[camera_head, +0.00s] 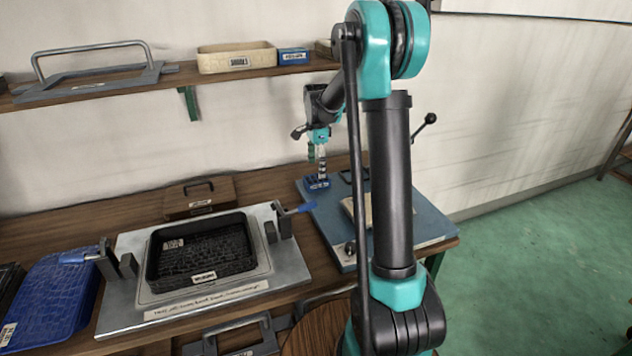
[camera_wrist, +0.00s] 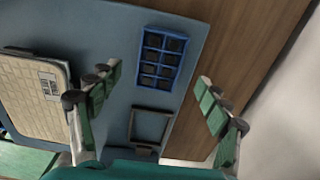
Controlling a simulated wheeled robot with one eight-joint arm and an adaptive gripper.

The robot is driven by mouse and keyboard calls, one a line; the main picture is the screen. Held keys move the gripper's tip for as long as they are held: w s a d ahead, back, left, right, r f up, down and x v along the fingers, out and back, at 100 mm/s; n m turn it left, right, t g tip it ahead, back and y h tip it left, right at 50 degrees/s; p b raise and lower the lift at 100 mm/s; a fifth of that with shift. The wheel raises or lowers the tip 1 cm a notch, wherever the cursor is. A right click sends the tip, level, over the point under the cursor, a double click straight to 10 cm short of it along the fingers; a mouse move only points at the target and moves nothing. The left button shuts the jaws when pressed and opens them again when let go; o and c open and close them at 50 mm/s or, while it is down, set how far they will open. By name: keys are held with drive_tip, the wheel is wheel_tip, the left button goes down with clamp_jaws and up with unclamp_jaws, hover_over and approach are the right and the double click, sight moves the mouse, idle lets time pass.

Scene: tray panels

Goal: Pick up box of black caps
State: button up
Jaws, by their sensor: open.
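The box of black caps is a small blue box divided into compartments with dark caps in them. It sits on the blue-grey board, at its far left in the head view (camera_head: 316,184), and upper middle in the wrist view (camera_wrist: 163,37). My gripper (camera_head: 318,162) is over the box in the head view, with its fingers pointing down. In the wrist view my gripper (camera_wrist: 160,95) has its two green-padded fingers wide apart and nothing between them. The box shows beyond the fingertips, between the finger lines and toward the top. The exact height gap cannot be told.
An empty dark frame (camera_wrist: 132,125) lies on the blue-grey board (camera_head: 330,228) beside the box. A cream labelled case (camera_wrist: 20,100) lies on the board too. A black tray (camera_head: 200,278) in a metal fixture stands left. A shelf (camera_head: 180,78) runs above the bench.

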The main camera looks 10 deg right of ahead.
sight(317, 179)
wheel_tip(317, 179, down, 6)
drive_tip(key=shift+r, duration=0.1)
drive_tip(key=shift+c, duration=0.4)
drive_tip(key=c, duration=1.3)
drive_tip(key=shift+r, duration=0.15)
